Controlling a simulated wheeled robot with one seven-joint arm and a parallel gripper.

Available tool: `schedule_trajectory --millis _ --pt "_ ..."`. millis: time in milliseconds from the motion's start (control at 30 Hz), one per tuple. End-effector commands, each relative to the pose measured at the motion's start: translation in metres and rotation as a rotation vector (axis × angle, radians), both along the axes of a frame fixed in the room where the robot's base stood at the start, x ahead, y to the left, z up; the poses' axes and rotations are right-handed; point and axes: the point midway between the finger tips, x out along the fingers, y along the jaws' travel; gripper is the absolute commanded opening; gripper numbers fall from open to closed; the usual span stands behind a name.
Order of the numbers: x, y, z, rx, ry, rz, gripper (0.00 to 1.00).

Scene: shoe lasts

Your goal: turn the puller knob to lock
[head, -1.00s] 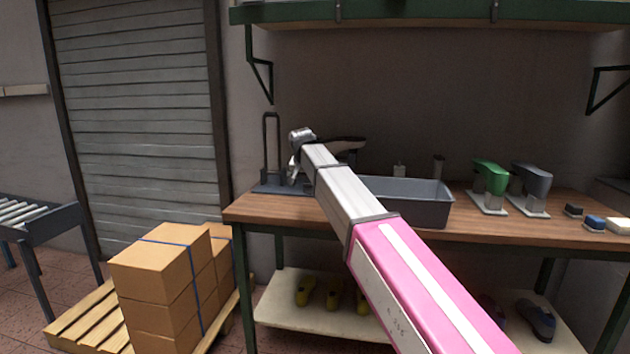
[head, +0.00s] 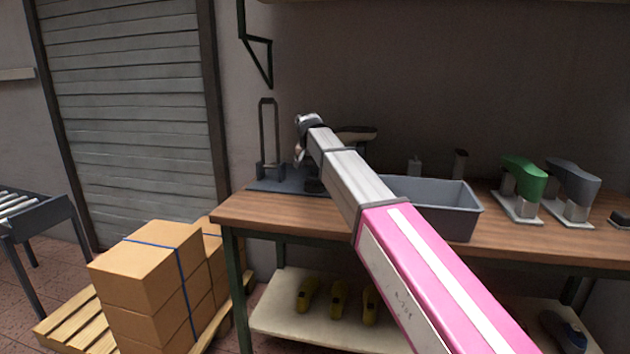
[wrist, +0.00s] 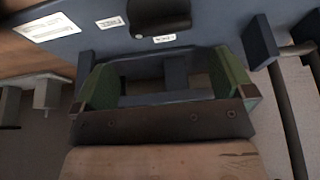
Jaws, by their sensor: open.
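The puller has a blue-grey base plate (head: 265,185) on the left end of the bench and a tall dark upright loop (head: 269,135). In the wrist view its base plate (wrist: 75,30) carries white labels. A black rounded part (wrist: 160,15), which looks like the knob, sits between two of the labels, just beyond my fingers. My gripper (wrist: 165,80) is open, its two green-padded fingers apart with nothing clearly held between them. In the head view my gripper (head: 301,155) is over the base plate, small and partly hidden by my arm. Contact with the knob cannot be told.
A grey bin (head: 440,205) stands on the wooden bench (head: 300,212) right of the puller. A dark shoe-shaped piece (head: 357,134) shows behind my arm. Green (head: 523,185) and grey (head: 575,185) devices stand farther right. Stacked boxes (head: 150,265) are on a pallet at lower left.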

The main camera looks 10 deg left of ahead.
Motion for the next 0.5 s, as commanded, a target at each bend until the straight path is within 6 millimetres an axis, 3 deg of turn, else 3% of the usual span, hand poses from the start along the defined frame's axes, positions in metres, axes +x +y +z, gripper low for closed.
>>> schedule_trajectory --millis 300,500 --pt "0.021 0.000 -0.051 0.000 0.001 0.000 1.00" --pt "0.028 0.000 -0.066 0.000 0.000 0.000 1.00"
